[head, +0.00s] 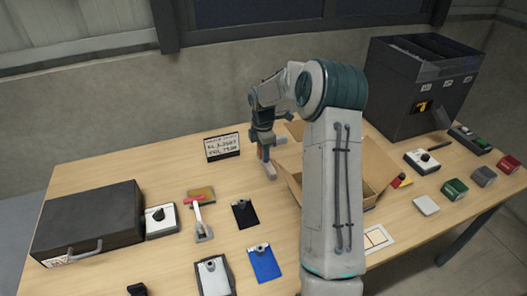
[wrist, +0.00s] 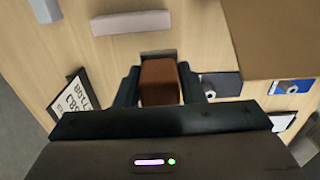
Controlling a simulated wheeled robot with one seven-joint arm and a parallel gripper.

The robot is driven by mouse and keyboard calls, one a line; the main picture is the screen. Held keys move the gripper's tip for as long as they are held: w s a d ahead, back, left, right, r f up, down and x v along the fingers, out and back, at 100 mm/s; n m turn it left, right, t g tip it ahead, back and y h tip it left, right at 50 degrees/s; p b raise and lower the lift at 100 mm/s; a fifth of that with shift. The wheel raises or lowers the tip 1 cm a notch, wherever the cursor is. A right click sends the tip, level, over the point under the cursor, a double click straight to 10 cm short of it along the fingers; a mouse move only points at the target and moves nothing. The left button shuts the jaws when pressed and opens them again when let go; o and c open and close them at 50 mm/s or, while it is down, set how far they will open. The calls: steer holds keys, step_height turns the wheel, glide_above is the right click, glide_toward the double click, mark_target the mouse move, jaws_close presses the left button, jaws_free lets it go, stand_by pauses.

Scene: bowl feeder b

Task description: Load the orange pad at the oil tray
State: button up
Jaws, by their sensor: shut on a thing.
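My gripper (head: 264,145) is above the table between the small sign and the open cardboard box. In the wrist view, my gripper (wrist: 160,88) is shut on a brownish-orange block (wrist: 160,80), likely the orange pad, held upright between the two dark fingers. In the head view the held block (head: 263,154) is mostly hidden by the fingers. A pale pinkish bar (wrist: 131,22) lies on the table beyond it. I cannot tell which thing is the oil tray.
The open cardboard box (head: 374,165) is behind my arm. The sign (head: 222,147) stands left of my gripper. Black (head: 244,216), blue (head: 264,266) and white (head: 214,280) clip boards lie in front. A dark case (head: 88,222) is at left, a dark hopper (head: 420,85) at back right.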

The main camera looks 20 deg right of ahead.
steer(key=a+n, duration=0.3)
steer(key=a, duration=0.4)
steer(key=a+f+n, duration=0.1)
steer(key=a+n, duration=0.2)
steer(key=a, duration=0.5)
steer(key=a+f+n+p, duration=0.1)
steer(key=a+n, duration=0.1)
steer(key=a, duration=0.6)
steer(key=shift+s+a+f+n, duration=0.25)
steer(key=shift+s+n, duration=0.15)
steer(key=shift+f+b, duration=1.8)
steer(key=shift+f, duration=1.1)
steer(key=shift+f+b, duration=0.3)
steer(key=shift+f, duration=0.25)
step_height(320, 180, up, 7)
steer(key=p, duration=0.4)
steer(key=shift+p, duration=0.3)
